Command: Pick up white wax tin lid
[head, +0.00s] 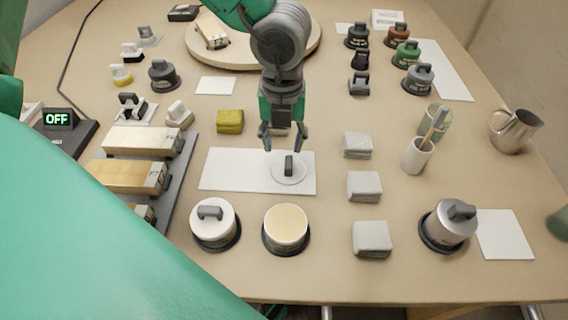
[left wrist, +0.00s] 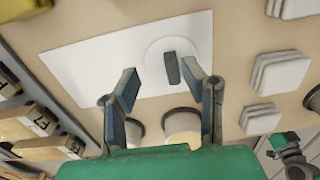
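A white round lid with a dark grey handle (head: 289,166) lies on a white rectangular sheet (head: 228,170) at the middle of the bench. It also shows in the left wrist view (left wrist: 155,66), beyond the fingertips. My left gripper (head: 284,148) points down, open and empty, just above and behind the lid's handle. In the left wrist view its two fingers (left wrist: 166,88) are spread, with the handle between and ahead of them. An open tin with cream wax (head: 286,226) stands in front of the sheet.
A tin with a white lid (head: 213,222) stands left of the open tin. A rack of labelled blocks (head: 178,178) is at left. A silver tin (head: 450,223) stands at front right.

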